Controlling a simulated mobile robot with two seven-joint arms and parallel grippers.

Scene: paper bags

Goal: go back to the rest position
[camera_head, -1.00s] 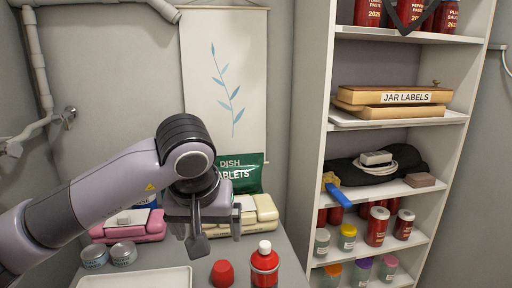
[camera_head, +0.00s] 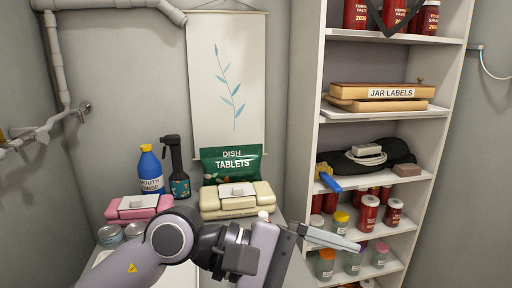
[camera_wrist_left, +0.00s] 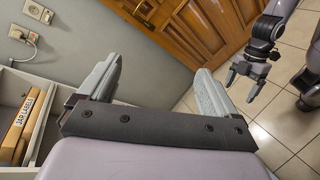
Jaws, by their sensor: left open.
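My left arm comes in from the left in the head view, low over the table, and its gripper (camera_head: 325,238) points right towards the shelf unit. In the left wrist view the two fingers of the left gripper (camera_wrist_left: 158,70) stand wide apart with nothing between them. My right gripper (camera_wrist_left: 243,80) shows at the upper right of the left wrist view, above the tiled floor; its fingers are apart and empty. The right gripper is outside the head view.
A shelf unit (camera_head: 305,130) with jars and a JAR LABELS box (camera_head: 385,91) stands at right. Behind my left arm are a blue bottle (camera_head: 151,172), a spray bottle (camera_head: 178,183), a green DISH TABLETS bag (camera_head: 230,162), and pink (camera_head: 125,210) and cream (camera_head: 265,195) packs.

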